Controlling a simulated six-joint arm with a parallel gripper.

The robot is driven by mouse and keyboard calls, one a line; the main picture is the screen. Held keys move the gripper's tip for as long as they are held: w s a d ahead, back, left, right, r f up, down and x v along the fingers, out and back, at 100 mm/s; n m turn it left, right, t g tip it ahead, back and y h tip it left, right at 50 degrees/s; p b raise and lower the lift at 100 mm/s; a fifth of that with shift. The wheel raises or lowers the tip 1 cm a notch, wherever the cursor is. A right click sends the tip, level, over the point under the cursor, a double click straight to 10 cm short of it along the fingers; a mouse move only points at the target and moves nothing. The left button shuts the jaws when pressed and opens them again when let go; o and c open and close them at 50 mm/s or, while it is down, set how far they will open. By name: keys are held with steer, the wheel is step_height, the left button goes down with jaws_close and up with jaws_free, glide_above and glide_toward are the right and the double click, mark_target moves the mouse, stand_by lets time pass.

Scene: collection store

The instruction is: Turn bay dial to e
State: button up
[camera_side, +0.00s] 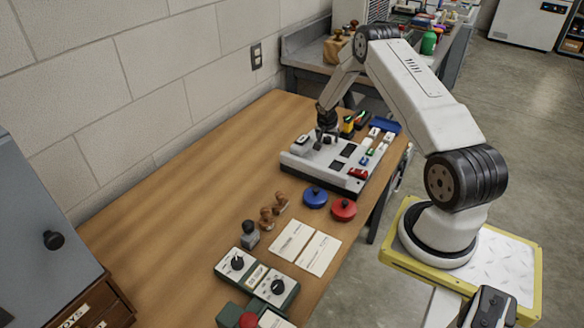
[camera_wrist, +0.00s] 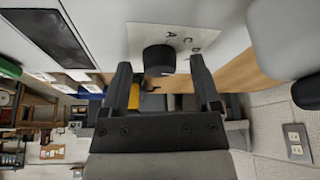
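In the wrist view a black round dial (camera_wrist: 159,60) sits on a pale plate (camera_wrist: 137,38) with letters around it; A, C and what looks like D can be read. An e mark cannot be made out. My gripper (camera_wrist: 160,68) is open, its two dark fingers on either side of the dial with a gap showing on each side. In the side view my gripper (camera_side: 326,128) points down over the left back part of the white console (camera_side: 297,165). The dial is hard to make out there beneath the gripper.
The console carries dark windows and several coloured parts. In front are a blue knobbed disc (camera_side: 315,196), a red one (camera_side: 343,209), wooden stamps (camera_side: 267,217), paper cards (camera_side: 291,241) and a green-edged box with dials (camera_side: 257,275). The table's left side is clear up to the wall.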

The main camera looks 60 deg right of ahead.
mark_target(325, 148)
steer(key=shift+r, duration=0.15)
steer(key=v, duration=0.7)
steer(key=shift+r, duration=0.2)
stand_by(0.4)
steer(key=shift+a, duration=0.2)
